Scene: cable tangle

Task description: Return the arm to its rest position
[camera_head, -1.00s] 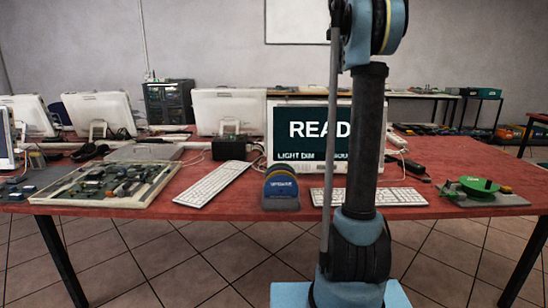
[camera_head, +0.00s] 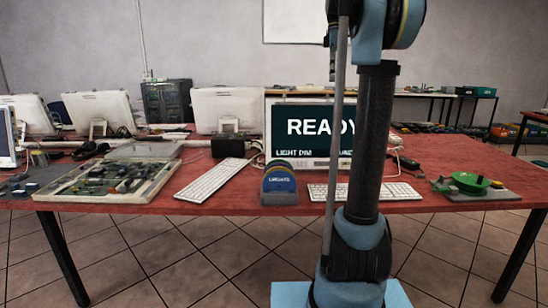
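My arm (camera_head: 375,150) stands upright right of the picture's middle, rising from its pale blue base (camera_head: 345,295). Its dark upper column leans slightly right toward the blue and black elbow joint (camera_head: 390,22) at the top edge. A dark and blue part of my arm shows left of the elbow, cut off by the top edge. My gripper cannot be made out in this view, so its fingers and anything in them are hidden.
A red table (camera_head: 235,208) lies behind my arm. It holds a READY monitor (camera_head: 300,125), white keyboards (camera_head: 212,180), a blue-grey holder (camera_head: 279,185), a tray of parts (camera_head: 105,185) and a green reel (camera_head: 470,182). Tiled floor (camera_head: 180,255) in front is clear.

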